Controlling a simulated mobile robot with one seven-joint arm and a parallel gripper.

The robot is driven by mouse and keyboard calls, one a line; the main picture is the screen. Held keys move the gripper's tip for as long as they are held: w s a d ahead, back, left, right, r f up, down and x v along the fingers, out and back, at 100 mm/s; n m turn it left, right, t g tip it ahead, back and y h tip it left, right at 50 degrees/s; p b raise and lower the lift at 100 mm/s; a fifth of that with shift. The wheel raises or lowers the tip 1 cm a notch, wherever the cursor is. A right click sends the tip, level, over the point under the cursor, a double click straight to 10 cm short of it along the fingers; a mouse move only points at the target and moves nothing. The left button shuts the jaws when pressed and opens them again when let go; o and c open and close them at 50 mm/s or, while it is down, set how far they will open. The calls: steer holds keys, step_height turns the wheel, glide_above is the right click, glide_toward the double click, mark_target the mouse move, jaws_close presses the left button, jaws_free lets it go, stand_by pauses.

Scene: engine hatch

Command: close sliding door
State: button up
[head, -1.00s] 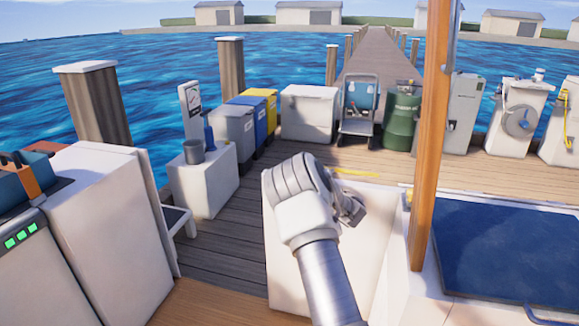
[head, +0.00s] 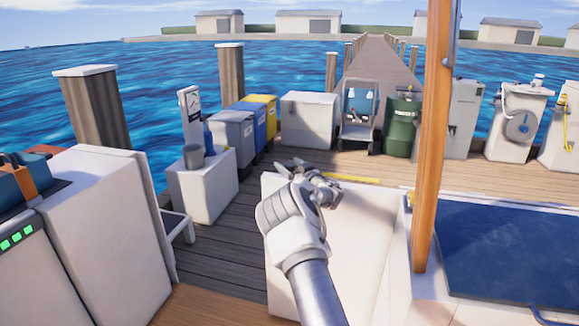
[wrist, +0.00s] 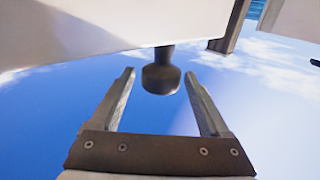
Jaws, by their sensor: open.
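My gripper (head: 318,188) is above the white panel (head: 350,245) at the front middle of the head view. In the wrist view, my gripper (wrist: 158,75) is open, with its two grey fingers apart. A dark round knob on a short stem (wrist: 160,78) shows between the fingertips and is not gripped. I cannot tell how deep it sits between them. The stem meets the edge of a white surface (wrist: 90,25). No sliding door can be clearly told apart in the head view, so how far it is open cannot be seen. The knob is not clear there.
A wooden post (head: 432,150) stands right of my arm, by a dark blue hatch panel (head: 510,250). White cabinets (head: 100,225) stand at the left. Bins (head: 232,135), a white box (head: 309,119) and a green drum (head: 401,125) stand farther back on the dock.

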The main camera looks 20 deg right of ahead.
steer(key=shift+c, duration=0.3)
jaws_close()
stand_by(1.1)
